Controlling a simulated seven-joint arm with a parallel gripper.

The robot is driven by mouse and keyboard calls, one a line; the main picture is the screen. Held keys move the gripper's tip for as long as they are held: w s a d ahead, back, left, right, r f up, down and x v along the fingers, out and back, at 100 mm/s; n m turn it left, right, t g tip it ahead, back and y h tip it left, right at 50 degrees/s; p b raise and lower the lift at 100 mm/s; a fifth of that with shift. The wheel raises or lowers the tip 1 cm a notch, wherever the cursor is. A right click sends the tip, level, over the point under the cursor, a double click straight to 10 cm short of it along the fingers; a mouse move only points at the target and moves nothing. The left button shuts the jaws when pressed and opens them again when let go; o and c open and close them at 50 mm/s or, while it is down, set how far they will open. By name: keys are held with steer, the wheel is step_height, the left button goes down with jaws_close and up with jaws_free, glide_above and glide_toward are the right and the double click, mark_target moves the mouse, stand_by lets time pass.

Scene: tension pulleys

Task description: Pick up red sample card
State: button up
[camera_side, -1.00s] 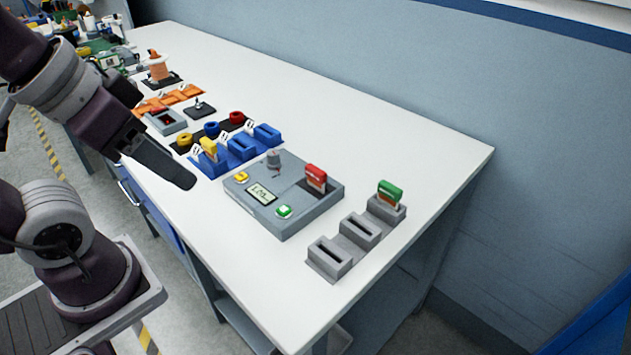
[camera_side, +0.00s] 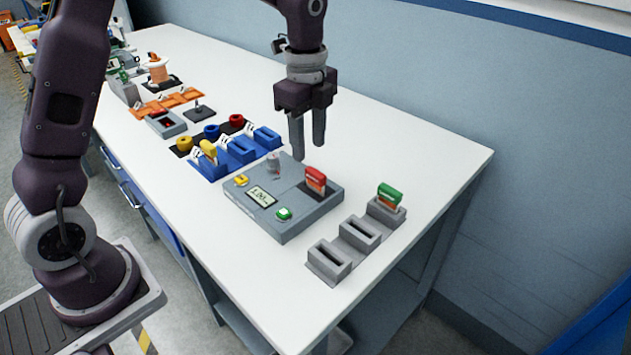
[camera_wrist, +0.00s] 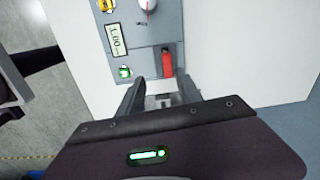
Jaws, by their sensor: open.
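The red sample card (camera_side: 315,179) stands upright in a dark slot area at the right end of the grey tester box (camera_side: 290,222). It also shows in the wrist view (camera_wrist: 167,64), just beyond my fingertips. My gripper (camera_side: 308,150) points down above the far side of the box, above and slightly left of the red card in the side view. Its two fingers are apart with nothing between them. In the wrist view my gripper (camera_wrist: 160,92) has its fingers on either side of the view's centre, apart from the card.
The box carries a display (camera_side: 262,196), a yellow button (camera_side: 241,180), a green button (camera_side: 284,213) and a knob. A grey slotted rack (camera_side: 357,233) holds a green card (camera_side: 389,194). The table's right side is clear.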

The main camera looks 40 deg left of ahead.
mark_target(315, 172)
steer(key=shift+m, duration=0.5)
steer(key=f, duration=0.3)
steer(key=w+f, duration=0.1)
steer(key=f, duration=0.5)
steer(key=shift+w, duration=0.35)
jaws_close()
